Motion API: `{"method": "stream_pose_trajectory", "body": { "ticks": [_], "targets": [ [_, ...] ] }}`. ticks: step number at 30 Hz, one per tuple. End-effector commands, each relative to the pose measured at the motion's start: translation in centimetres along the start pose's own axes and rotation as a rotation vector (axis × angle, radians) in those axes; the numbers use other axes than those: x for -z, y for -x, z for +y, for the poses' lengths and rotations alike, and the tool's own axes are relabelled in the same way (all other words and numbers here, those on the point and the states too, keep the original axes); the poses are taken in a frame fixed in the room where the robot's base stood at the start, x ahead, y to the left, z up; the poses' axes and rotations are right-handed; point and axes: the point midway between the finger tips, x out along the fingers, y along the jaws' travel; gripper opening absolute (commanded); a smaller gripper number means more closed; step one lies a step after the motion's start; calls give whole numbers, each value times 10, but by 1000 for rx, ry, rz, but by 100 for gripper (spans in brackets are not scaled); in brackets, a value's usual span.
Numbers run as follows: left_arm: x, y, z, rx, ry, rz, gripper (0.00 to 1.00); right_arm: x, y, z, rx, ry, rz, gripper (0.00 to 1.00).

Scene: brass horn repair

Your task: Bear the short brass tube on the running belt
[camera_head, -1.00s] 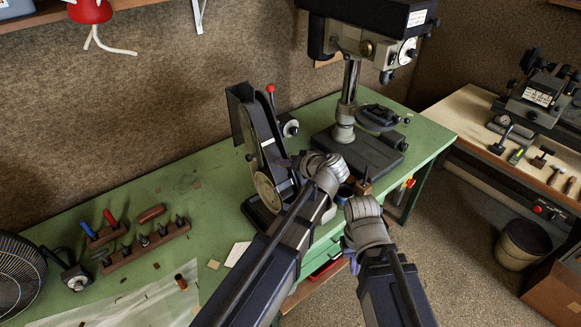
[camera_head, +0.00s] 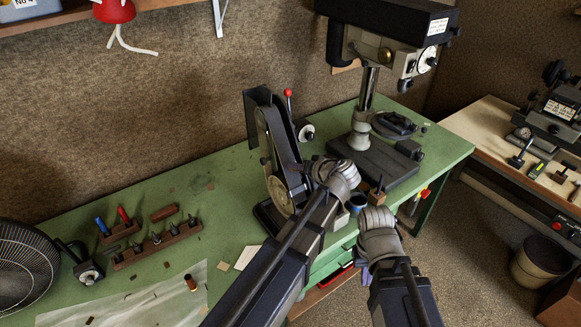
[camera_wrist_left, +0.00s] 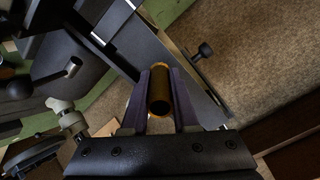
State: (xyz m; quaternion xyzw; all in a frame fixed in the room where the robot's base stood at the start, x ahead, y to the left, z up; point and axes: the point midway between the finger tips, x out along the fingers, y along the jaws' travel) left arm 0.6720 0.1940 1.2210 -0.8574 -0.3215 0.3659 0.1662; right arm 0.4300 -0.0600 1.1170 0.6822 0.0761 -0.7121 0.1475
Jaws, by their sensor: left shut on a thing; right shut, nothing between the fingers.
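The short brass tube (camera_wrist_left: 160,92) is held end-on between the two dark fingers of my left gripper (camera_wrist_left: 160,78) in the left wrist view. In the head view the left wrist hides the tube. The belt grinder (camera_head: 274,150), with its upright narrow belt, stands on the green bench just left of my left wrist. In the left wrist view, dark machine parts lie close to the held tube; I cannot tell whether it touches the belt, or whether the belt runs. My right gripper (camera_head: 367,277) is partly hidden below its wrist, shut and empty, in front of the bench.
A drill press (camera_head: 375,165) stands right of the grinder. A wooden tool rack (camera_head: 158,245), a fan (camera_head: 22,268) and a pale sheet (camera_head: 150,303) are on the left of the green bench (camera_head: 220,215). A second bench (camera_head: 480,125) and a bin (camera_head: 538,262) are at right.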

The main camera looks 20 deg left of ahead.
Motion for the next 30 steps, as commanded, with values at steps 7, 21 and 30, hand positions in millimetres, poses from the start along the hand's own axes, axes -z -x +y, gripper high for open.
{"method": "stream_pose_trajectory", "body": {
  "ticks": [7, 21, 30],
  "targets": [
    [0, -4, 0, 0, 0, 0, 0, 0, -2, 0, 0, 0, 0, 0],
    [0, -11, 0, 0, 0, 0, 0, 0, -6, 0, 0, 0, 0, 0],
    [0, -15, 0, 1, 1, 0, 0, 0, -8, -1, 0, 0, 0, 0]
  ]
}}
